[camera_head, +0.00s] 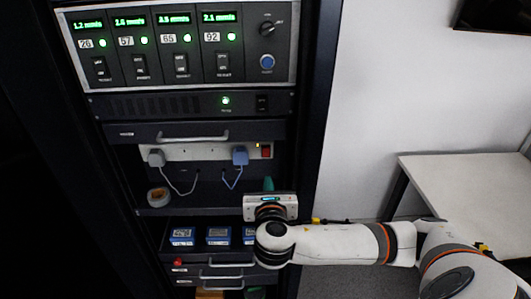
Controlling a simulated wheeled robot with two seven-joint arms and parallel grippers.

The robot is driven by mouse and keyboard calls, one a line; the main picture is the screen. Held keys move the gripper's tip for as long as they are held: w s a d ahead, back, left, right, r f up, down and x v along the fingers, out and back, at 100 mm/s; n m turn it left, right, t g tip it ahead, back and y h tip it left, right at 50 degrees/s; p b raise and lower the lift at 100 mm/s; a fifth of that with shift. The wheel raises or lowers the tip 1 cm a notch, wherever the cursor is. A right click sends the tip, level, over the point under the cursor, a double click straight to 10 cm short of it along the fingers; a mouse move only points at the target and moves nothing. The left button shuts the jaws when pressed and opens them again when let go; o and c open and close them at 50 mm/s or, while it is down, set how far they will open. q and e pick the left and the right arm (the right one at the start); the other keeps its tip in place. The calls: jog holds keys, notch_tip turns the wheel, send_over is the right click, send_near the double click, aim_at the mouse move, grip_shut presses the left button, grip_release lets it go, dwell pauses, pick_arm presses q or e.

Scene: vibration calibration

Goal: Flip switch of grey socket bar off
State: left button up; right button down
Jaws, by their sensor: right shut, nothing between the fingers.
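The grey socket bar (205,152) runs across an open bay of the rack, below a closed drawer. A reddish rocker switch (266,151) is at its right end, with a small orange light (257,145) glowing beside it. A white plug (157,158) sits in its left end and a blue plug (240,156) sits left of the switch. My right gripper (271,202) is in front of the rack below the switch, apart from it. It is shut and empty; its body hides the fingertips. My left gripper is not in view.
A teal object (268,184) stands just behind my right gripper. A tape roll (157,196) lies on the shelf at left. Blue-labelled boxes (218,236) sit in a lower bay. A drawer handle (193,137) juts out above the bar. A white table (470,185) stands at right.

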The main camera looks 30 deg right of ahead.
jog(key=p, duration=0.4)
send_near(265, 150)
jog(key=x, duration=0.6)
jog(key=shift+w+d, duration=0.25)
jog(key=shift+f, duration=0.1)
